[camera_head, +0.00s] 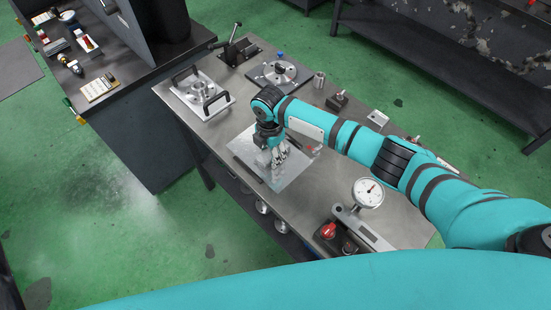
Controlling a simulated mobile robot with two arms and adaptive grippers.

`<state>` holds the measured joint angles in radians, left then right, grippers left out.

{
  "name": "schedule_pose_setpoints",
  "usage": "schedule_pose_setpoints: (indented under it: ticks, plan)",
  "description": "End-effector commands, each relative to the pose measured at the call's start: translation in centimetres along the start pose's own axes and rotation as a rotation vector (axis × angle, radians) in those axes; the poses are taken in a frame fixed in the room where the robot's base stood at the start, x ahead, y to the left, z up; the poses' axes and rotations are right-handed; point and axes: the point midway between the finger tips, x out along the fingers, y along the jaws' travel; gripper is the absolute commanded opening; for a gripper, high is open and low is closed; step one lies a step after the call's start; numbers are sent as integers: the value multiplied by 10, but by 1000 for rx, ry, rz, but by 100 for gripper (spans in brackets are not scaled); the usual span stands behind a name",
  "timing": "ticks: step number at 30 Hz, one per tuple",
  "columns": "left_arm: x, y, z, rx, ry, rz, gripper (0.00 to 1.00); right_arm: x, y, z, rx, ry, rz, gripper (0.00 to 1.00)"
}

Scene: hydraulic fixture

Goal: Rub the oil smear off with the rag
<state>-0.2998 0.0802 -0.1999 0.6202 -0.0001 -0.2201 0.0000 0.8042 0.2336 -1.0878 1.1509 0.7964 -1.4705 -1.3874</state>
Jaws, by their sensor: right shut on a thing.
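My right gripper (277,160) points down over the pale square plate (293,177) near the middle of the steel table (325,188). Its fingers are shut on the rag, of which little can be made out between and under them. I cannot tell whether the rag touches the plate. The oil smear cannot be made out; the gripper covers part of the plate. My left gripper is not in view.
A plate with two black handles (207,98) and a round fixture (279,74) stand at the table's far side. A dial gauge (367,193) and a red-knobbed block (329,232) stand near the front right. A dark bench (135,110) stands at left.

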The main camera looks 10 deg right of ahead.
Motion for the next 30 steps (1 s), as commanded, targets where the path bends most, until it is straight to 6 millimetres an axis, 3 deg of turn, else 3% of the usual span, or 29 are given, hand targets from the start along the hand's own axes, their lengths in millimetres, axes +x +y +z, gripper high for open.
schedule_pose_setpoints:
  ticks: [12,19,30]
  plan:
    - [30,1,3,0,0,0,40,4,30,0,0,0,1,10]
    - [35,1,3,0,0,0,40,3,37,0,0,0,0,10]
    - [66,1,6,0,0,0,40,2,65,0,0,0,0,10]
